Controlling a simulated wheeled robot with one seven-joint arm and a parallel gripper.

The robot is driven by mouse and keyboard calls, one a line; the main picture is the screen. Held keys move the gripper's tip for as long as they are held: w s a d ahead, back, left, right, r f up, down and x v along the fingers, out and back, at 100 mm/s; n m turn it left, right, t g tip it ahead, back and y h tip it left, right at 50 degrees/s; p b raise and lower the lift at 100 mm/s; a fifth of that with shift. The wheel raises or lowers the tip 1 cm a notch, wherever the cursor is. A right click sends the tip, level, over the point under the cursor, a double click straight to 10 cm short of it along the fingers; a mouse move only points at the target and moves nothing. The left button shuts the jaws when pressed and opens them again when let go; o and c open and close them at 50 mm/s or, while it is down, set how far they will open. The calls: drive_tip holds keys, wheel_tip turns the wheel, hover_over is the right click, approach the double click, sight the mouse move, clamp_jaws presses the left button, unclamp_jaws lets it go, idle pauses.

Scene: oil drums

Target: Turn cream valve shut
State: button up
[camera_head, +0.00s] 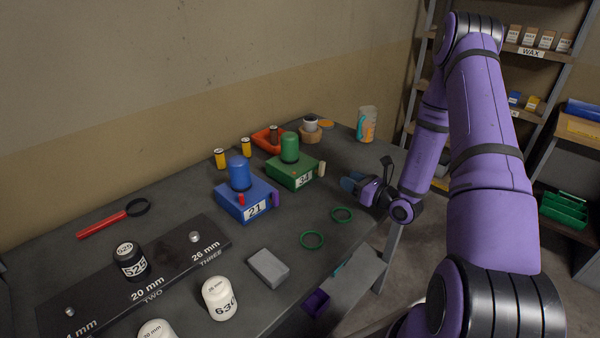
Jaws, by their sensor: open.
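A small cream handle (321,168), apparently the cream valve, sits at the right side of a green box (293,174) marked 34. It looks upright. A green drum (289,147) stands on that box. My gripper (349,181) is open and empty, just right of the cream handle and a little nearer the camera. Its blue-grey fingers point left towards the box, with a visible gap to the handle. The finger gap itself is small in this view.
A blue box (257,212) marked 21, with a blue drum (239,173) and purple handle (275,198), stands to the left. A can (367,124) and wooden cup (310,133) stand behind.

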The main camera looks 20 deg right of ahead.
sight(324, 166)
drive_tip(key=x, duration=1)
drive_tip(key=shift+w+a, duration=0.1)
drive_tip(key=shift+w, duration=0.3)
